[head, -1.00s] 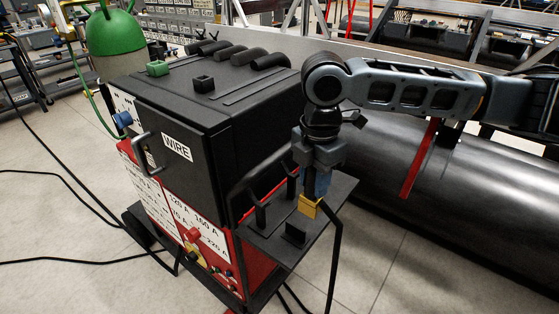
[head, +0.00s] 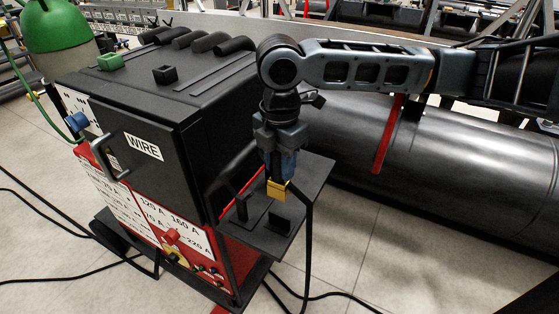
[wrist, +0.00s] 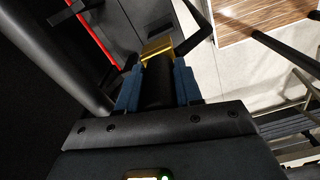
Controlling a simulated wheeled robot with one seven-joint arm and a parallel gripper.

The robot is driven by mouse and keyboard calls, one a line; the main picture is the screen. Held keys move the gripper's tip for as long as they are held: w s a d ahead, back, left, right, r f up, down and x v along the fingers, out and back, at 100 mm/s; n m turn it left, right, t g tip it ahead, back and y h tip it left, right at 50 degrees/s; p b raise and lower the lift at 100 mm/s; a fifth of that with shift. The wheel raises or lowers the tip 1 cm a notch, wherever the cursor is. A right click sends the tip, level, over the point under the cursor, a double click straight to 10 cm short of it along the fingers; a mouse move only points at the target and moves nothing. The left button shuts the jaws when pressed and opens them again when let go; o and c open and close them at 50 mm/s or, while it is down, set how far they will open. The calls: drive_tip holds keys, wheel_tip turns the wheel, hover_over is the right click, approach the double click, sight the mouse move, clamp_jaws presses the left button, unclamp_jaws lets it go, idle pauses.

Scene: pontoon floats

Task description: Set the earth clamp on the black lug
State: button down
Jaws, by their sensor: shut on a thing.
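My gripper (head: 279,176) points down over the side shelf of the welding machine, its blue fingers shut on the earth clamp. The clamp has a brass-yellow jaw end (head: 277,190) and a dark body; in the wrist view its black body (wrist: 158,85) lies between the fingers, with the yellow end (wrist: 157,47) beyond them. A small black block on the shelf, seemingly the black lug (head: 279,222), stands just below the clamp in the head view. It appears dark beyond the yellow end in the wrist view (wrist: 158,23). Contact between them cannot be told.
The black-and-red machine (head: 150,145) stands left of my gripper. Green (head: 110,62) and black (head: 166,74) blocks sit on its top. The shelf (head: 313,180) has dark uprights near the machine. A black cable (head: 307,240) hangs to the floor. A large pipe (head: 450,150) lies right.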

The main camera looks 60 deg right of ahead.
sight(280, 189)
drive_tip(key=shift+f+b, duration=2.35)
drive_tip(key=shift+f, duration=1.4)
drive_tip(key=shift+f+b, duration=1.1)
drive_tip(key=shift+f, duration=0.7)
drive_tip(key=c, duration=0.7)
unclamp_jaws()
drive_tip(key=shift+o, duration=0.2)
drive_tip(key=shift+r, duration=3.95)
